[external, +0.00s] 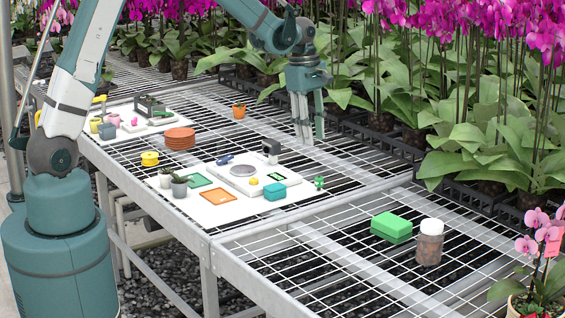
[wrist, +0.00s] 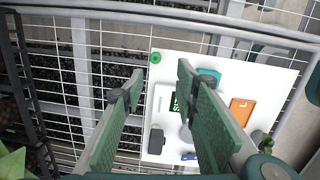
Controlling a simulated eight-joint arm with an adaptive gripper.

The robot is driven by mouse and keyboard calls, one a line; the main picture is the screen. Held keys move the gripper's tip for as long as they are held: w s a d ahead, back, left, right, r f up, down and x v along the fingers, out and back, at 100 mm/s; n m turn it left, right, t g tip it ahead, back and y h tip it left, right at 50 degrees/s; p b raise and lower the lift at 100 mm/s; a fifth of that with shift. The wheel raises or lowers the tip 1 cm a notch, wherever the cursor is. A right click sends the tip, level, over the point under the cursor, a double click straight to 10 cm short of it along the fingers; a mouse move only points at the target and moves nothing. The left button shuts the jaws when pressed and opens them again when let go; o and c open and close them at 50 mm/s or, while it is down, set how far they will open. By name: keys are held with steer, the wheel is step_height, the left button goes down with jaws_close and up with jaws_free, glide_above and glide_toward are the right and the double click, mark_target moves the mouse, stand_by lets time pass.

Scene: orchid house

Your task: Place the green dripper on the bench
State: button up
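The green dripper (external: 319,183) appears to be the small green piece at the right corner of the white board (external: 215,214). In the wrist view the small green piece (wrist: 155,57) lies at the board's upper left corner, beyond my fingertips. My gripper (external: 308,138) is open and empty, pointing down above the wire-mesh bench (external: 330,225), behind the board. Its two fingers (wrist: 158,78) stand apart in the wrist view, and the right one hides part of the board.
The board also carries a scale (external: 245,179), a teal block (external: 275,191), an orange frame (external: 216,196) and small pots. A green sponge-like block (external: 391,227) and a jar (external: 429,243) stand on the right bench. Orchids line the back. Mesh right of the board is clear.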

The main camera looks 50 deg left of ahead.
steer(key=s+r+m+t, duration=0.3)
steer(key=s+r+m, duration=0.6)
steer(key=s+r, duration=0.85)
steer(key=s+m+t+y, duration=0.1)
steer(key=s+m+t, duration=0.2)
steer(key=s+m, duration=0.7)
steer(key=s, duration=1)
steer(key=shift+s+d+f+t, duration=0.2)
steer(key=shift+d+t, duration=0.1)
steer(key=shift+d, duration=0.1)
